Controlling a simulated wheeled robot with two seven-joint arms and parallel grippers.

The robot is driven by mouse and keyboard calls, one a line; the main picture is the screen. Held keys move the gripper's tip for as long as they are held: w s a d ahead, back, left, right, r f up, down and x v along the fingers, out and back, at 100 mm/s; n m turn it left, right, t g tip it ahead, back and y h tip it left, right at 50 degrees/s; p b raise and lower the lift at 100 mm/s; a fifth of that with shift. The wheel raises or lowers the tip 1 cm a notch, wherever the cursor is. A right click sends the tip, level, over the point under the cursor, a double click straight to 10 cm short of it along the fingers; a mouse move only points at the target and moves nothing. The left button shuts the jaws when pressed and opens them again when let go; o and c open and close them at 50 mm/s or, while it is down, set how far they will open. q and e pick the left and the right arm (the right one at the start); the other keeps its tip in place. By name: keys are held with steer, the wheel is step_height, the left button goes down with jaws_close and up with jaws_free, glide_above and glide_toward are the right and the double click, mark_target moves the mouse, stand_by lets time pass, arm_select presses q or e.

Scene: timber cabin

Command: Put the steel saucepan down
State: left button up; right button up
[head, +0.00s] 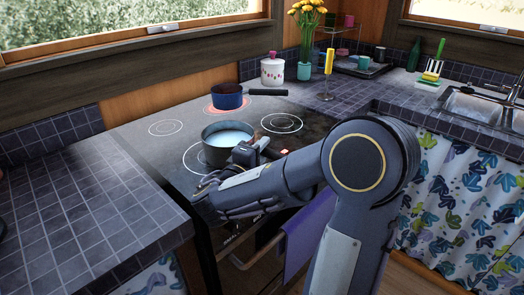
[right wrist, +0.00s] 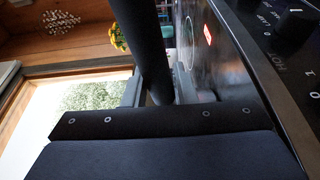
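The steel saucepan (head: 212,150) is over the front left ring of the black hob, upright, with a pale bluish liquid inside. Whether its base touches the glass I cannot tell. My right gripper (head: 252,152) is at its near right side, where the handle is. In the right wrist view a dark bar, which looks like the handle (right wrist: 140,40), runs down between the fingers of my right gripper (right wrist: 160,95). The fingers look closed on it; the fingertips are partly hidden. My left gripper is not in the head view.
A dark blue pan (head: 228,101) with a black handle sits on the glowing red back ring. A white lidded pot (head: 273,70) stands behind the hob. The back left ring (head: 165,128) and right ring (head: 282,123) are clear. Tiled counter (head: 70,215) lies left.

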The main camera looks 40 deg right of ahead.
steer(key=o, duration=0.4)
steer(key=shift+r, duration=0.1)
steer(key=shift+r+p, duration=0.2)
steer(key=shift+p, duration=0.15)
steer(key=b+v, duration=0.1)
steer(key=v, duration=1)
steer(key=s+d+f+m+g+y, duration=0.15)
steer(key=s+f+g+y, duration=0.45)
steer(key=s+f+y, duration=0.6)
steer(key=s+a+m+t+y, duration=0.1)
steer(key=a+t+y, duration=0.1)
steer(key=a+y, duration=0.1)
steer(key=a+m+t+y, duration=0.1)
steer(key=a+t+y, duration=0.1)
steer(key=a, duration=0.4)
steer(key=s+a+m+t+y, duration=0.1)
steer(key=a+m+y, duration=0.1)
steer(key=a+y, duration=0.1)
steer(key=shift+s+a+t+y, duration=0.2)
steer(key=shift+a, duration=0.25)
steer(key=shift+s+a+t+y, duration=0.15)
steer(key=shift+a+t+y, duration=0.05)
steer(key=shift+a, duration=0.25)
